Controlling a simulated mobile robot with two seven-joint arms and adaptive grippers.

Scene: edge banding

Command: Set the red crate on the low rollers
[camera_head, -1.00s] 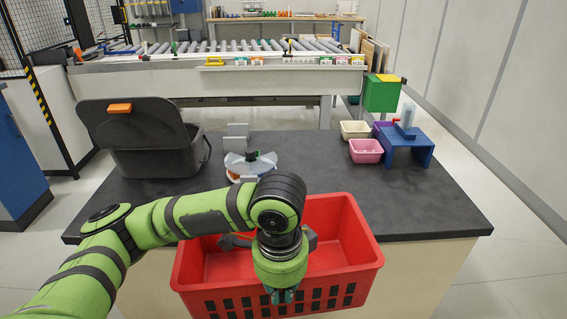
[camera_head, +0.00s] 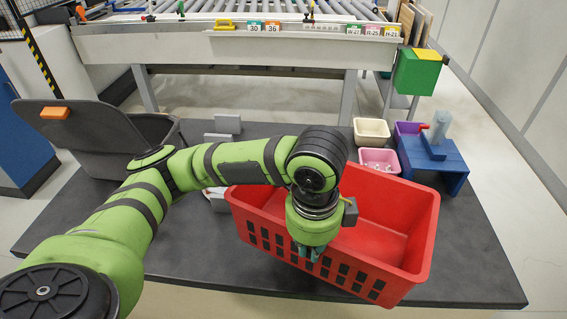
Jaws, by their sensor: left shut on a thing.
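The red crate (camera_head: 395,202) is an open, slotted plastic box. It is over the right front part of the dark table and looks slightly tilted and turned in the picture. My left gripper (camera_head: 311,253) is shut on the crate's near wall, with its fingers pointing down at the rim. My arm hides part of the crate's left side. The inside that shows is empty. A roller conveyor (camera_head: 262,12) with grey rollers runs across the back, beyond the table. My right gripper is out of view.
The dark table (camera_head: 215,262) carries a grey lidded bin (camera_head: 85,135) at left. A cream bin (camera_head: 371,131), a pink bin (camera_head: 379,161) and a blue stand (camera_head: 432,158) are close behind the crate. A green box (camera_head: 417,73) is at the conveyor's right end.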

